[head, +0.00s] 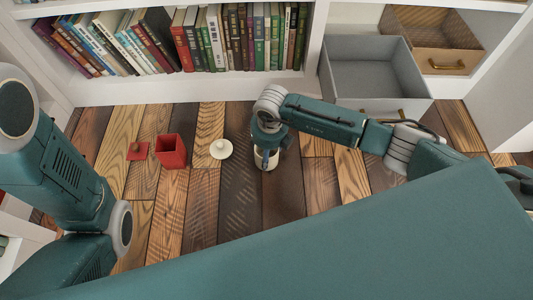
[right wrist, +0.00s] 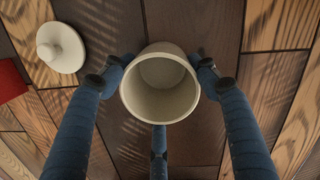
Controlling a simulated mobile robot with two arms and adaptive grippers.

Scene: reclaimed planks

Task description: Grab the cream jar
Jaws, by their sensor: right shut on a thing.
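The cream jar (right wrist: 160,98) is open-topped and pale, and I look down into its empty inside in the right wrist view. My right gripper (right wrist: 157,70) is shut on it, with blue fingers on its left and right sides and a third finger below it in the picture. In the head view the jar (head: 267,162) shows only partly under my right gripper (head: 268,150). I cannot tell whether it touches the floor. A cream lid with a knob (head: 221,148) lies apart on the planks, left of the jar. My left arm shows at the left, but its gripper is not in view.
A red open box (head: 173,152) and a red lid (head: 138,150) stand left of the cream lid. A bookshelf with books (head: 240,40) runs along the back. A grey open drawer (head: 375,75) and a wooden drawer (head: 432,40) are at the back right.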

